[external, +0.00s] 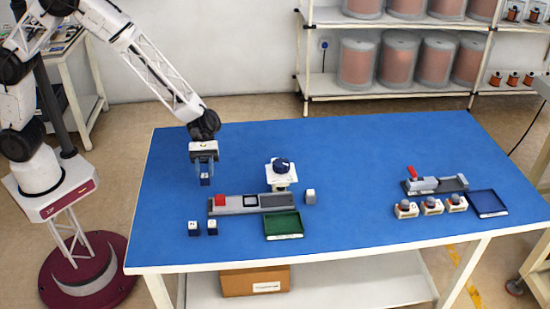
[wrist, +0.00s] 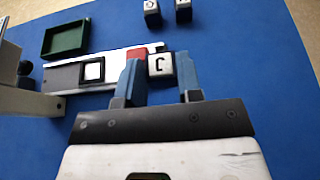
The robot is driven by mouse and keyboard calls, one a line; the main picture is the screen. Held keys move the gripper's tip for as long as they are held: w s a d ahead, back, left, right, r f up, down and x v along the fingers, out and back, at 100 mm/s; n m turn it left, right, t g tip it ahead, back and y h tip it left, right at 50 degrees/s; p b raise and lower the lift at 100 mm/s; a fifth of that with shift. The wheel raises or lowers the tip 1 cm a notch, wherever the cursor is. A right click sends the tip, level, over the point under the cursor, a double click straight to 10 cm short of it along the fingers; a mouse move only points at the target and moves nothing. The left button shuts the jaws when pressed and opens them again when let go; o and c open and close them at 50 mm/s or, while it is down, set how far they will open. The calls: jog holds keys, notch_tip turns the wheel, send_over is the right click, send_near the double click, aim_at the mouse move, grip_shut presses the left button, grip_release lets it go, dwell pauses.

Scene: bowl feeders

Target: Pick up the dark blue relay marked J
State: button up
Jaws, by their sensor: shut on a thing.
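My gripper (external: 205,178) is over the left part of the blue table in the external view. Its two blue fingers show in the wrist view (wrist: 160,76), shut on a relay (wrist: 161,65) with a white top face and a dark mark that looks like a J. In the external view the held relay (external: 205,181) shows as a small dark blue block between the fingertips. Its lower part is hard to see, and I cannot tell how far it is above the table.
Two other dark blue relays with white tops (external: 194,228) (external: 212,227) stand near the front left. Bare table lies left and behind.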

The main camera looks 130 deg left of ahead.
jog(key=shift+s+d, duration=0.15)
jog(key=shift+s, duration=0.2)
